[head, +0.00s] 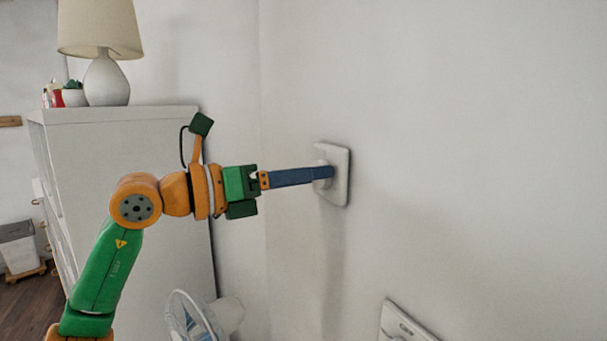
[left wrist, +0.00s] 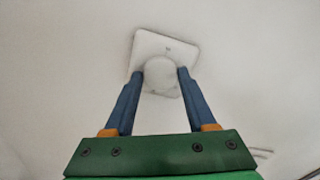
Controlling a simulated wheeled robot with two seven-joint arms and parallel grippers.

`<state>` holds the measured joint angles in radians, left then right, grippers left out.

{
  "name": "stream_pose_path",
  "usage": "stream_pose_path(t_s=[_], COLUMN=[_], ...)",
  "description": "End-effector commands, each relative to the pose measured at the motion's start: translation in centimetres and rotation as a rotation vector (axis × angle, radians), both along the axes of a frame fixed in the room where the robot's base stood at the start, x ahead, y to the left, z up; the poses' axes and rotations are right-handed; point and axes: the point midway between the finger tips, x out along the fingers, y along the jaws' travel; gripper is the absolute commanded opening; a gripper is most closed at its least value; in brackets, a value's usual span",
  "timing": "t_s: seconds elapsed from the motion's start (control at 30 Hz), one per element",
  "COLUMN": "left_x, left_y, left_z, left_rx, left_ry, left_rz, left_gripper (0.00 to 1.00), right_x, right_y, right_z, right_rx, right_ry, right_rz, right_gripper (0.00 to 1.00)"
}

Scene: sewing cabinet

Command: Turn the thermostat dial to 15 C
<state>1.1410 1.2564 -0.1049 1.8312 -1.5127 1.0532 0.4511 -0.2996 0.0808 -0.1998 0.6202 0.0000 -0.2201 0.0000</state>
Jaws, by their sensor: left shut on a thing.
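The thermostat is a white plate (head: 342,190) on the wall right of centre in the head view. Its round white dial (left wrist: 159,75) shows in the left wrist view between my fingers, in front of the plate. My left gripper (head: 325,174) reaches in from the left with its blue fingers at the dial. In the left wrist view the left gripper (left wrist: 160,78) has one finger on each side of the dial and is shut on it. The scale markings are too small to read. My right gripper is not in view.
A white cabinet (head: 150,160) stands on the left with a lamp (head: 106,80) and a small potted plant (head: 74,95) on top. A white fan (head: 195,318) is below. Another white wall fixture (head: 402,325) sits low at the right. The wall around the thermostat is clear.

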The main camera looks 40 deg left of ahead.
Motion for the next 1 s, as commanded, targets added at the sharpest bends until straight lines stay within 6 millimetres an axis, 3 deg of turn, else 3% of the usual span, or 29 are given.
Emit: stream_pose_path(t_s=[0.37,0.87,0.9,1.0], left_x=[0.0,-0.01,0.0,0.0], left_y=[0.01,0.01,0.01,0.02], left_z=[0.07,0.07,0.08,0.06], left_rx=[-0.114,-0.128,-0.128,-0.128], left_ry=[0.055,0.062,0.061,0.062], left_rz=[0.001,0.0,0.0,0.001], left_gripper=[0.0,0.0,0.61,0.87], right_x=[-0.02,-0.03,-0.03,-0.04], right_y=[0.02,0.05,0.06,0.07], right_z=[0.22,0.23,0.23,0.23], right_rx=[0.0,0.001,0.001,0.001], right_ry=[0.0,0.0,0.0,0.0], right_rz=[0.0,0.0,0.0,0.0], right_gripper=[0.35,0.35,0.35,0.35])
